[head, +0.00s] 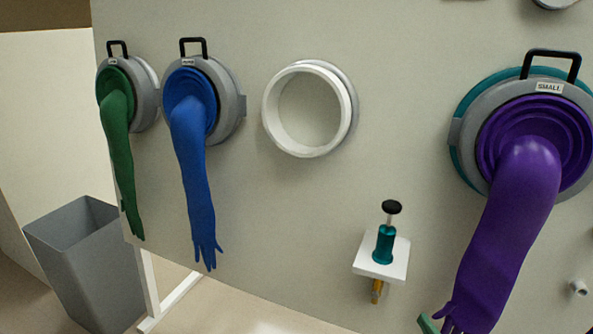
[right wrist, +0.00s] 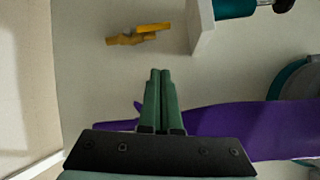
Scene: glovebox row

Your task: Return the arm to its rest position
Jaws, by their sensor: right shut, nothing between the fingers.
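My right gripper shows only as a small green part (head: 428,323) at the bottom edge of the head view, beside the hand of the purple glove (head: 510,220). In the right wrist view its two green fingers (right wrist: 160,75) are together with nothing between them. The purple glove (right wrist: 240,125) lies across that view behind the fingers; I cannot tell whether they touch. The rest of my right arm is out of the head view. My left gripper is not in view.
The panel holds a green glove (head: 118,150), a blue glove (head: 192,150) and an empty white ring port (head: 352,110). A white bracket (head: 400,262) with a teal plunger (head: 384,243) juts out near the purple glove. A grey bin (head: 85,260) stands on the floor at left.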

